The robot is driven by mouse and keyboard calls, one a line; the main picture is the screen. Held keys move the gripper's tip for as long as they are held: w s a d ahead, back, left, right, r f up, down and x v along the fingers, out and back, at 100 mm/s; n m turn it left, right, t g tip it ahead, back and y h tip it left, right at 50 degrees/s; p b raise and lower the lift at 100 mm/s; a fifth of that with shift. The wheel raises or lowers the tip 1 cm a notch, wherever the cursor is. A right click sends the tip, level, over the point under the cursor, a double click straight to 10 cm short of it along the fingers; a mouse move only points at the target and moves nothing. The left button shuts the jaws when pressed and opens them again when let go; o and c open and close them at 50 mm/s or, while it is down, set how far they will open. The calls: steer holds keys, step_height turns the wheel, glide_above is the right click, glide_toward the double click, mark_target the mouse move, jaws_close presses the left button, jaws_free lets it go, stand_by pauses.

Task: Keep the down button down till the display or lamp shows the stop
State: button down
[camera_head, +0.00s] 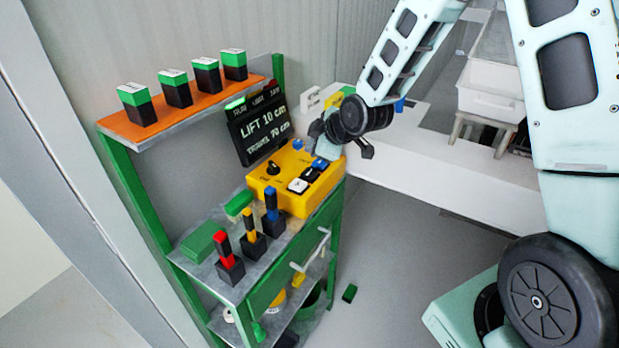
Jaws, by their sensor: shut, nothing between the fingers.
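The yellow control box (293,205) sits on the green-framed stand. On its top are a black knob (272,167), a white button (298,186), a dark button (310,174) and a blue button (320,163). Their labels are too small to read, so I cannot tell which is the down button. The black display (262,132) behind reads "LIFT 10 cm" and "TRAVEL 70 cm". A green lamp (235,103) is lit at its top left. My gripper (318,143) is shut and empty at the box's back right; I cannot tell whether it touches a button.
Red, yellow and blue levers (228,257) stand at the shelf's front left. An orange shelf (160,125) carries several green-topped black blocks. White bins (490,90) stand at the back right. The grey floor before the stand is mostly free.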

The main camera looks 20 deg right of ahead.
mark_target(313, 174)
steer(key=shift+f+b, duration=1.55)
steer(key=shift+f, duration=0.8)
steer(key=shift+f+b, duration=0.4)
steer(key=shift+b, duration=0.05)
